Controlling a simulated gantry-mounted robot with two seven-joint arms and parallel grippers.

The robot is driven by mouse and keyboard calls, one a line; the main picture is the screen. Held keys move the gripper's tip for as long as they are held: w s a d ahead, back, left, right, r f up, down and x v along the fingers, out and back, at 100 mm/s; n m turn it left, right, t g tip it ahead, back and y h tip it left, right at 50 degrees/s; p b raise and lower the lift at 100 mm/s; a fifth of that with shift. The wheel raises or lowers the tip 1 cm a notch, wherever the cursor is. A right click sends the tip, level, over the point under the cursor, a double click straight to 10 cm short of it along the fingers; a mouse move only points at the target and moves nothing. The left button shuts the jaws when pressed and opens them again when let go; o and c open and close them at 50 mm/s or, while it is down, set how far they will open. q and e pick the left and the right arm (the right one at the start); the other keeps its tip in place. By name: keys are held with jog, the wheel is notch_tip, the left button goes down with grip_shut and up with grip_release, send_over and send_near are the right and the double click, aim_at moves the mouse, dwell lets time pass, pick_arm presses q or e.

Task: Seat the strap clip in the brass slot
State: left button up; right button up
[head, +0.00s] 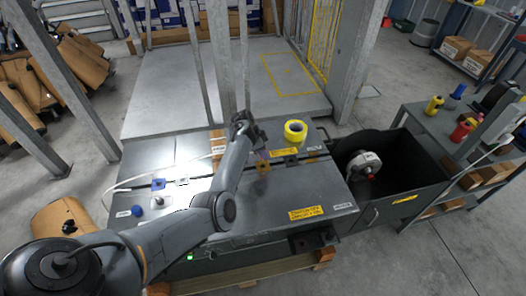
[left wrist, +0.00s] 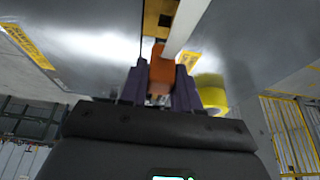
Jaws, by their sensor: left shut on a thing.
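My left gripper (left wrist: 160,88) is shut on the strap clip (left wrist: 161,70), an orange block between the two dark purple fingers in the left wrist view. A white strap (left wrist: 184,25) runs from the clip toward the top of that view. My right gripper is not in view.
A yellow tape roll (head: 295,131) lies on the bench right of the gripper. A dark bin (head: 415,165) with a white reel (head: 363,163) adjoins the right side.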

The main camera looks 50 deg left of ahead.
pick_arm(q)
jog(key=shift+f+b, duration=1.1)
jog(key=shift+f, duration=1.25)
jog(key=shift+p, duration=0.55)
dwell(0.9)
jog(key=shift+f+b, duration=0.35)
jog(key=shift+f, duration=0.1)
dwell(0.4)
jog(key=o, duration=1)
jog(key=shift+o, duration=0.2)
jog(key=shift+r, duration=0.1)
